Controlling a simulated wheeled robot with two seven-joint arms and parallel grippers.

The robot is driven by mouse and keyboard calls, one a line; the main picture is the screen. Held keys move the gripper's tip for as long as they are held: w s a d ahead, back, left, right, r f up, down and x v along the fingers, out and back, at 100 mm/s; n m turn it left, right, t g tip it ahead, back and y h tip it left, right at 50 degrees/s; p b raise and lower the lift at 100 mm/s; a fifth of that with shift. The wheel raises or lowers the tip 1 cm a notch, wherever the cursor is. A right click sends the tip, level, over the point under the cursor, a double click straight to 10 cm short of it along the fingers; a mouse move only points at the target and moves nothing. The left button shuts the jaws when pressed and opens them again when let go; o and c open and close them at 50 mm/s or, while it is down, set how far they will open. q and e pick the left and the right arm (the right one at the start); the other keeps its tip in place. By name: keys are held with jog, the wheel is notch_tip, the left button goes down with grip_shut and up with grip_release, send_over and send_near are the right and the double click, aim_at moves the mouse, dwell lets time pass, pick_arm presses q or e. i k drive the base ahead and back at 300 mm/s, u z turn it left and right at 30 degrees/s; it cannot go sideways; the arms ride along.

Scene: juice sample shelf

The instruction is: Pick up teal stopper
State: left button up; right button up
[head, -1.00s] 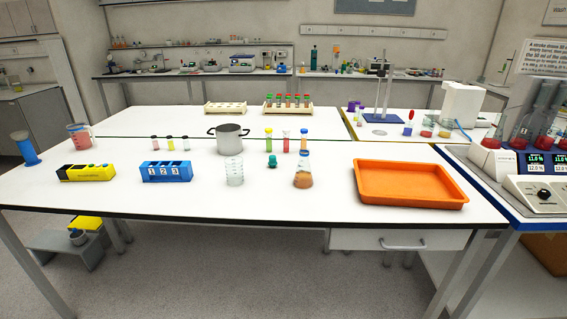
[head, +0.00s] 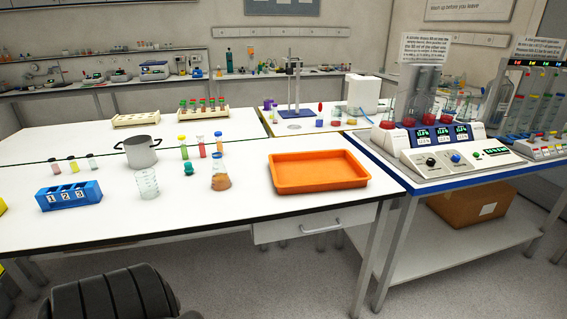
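The teal stopper (head: 188,168) stands on the white bench in the head view, left of the flask with orange liquid (head: 220,181). Tubes with coloured liquid stand just behind it, one with a yellow cap (head: 183,149). A clear glass beaker (head: 147,185) is to its left and a little nearer. Neither gripper's fingers show in this view.
An orange tray (head: 318,187) lies to the right on the bench. A metal pot (head: 141,154) stands behind the beaker. A blue numbered rack (head: 69,196) is at the left. A dark ribbed shape fills the lower left; I cannot tell what it is.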

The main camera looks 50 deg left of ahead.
aim_at(189, 169)
jog(key=z, duration=0.65)
jog(key=k, duration=1.25)
jog(key=u, duration=1.4)
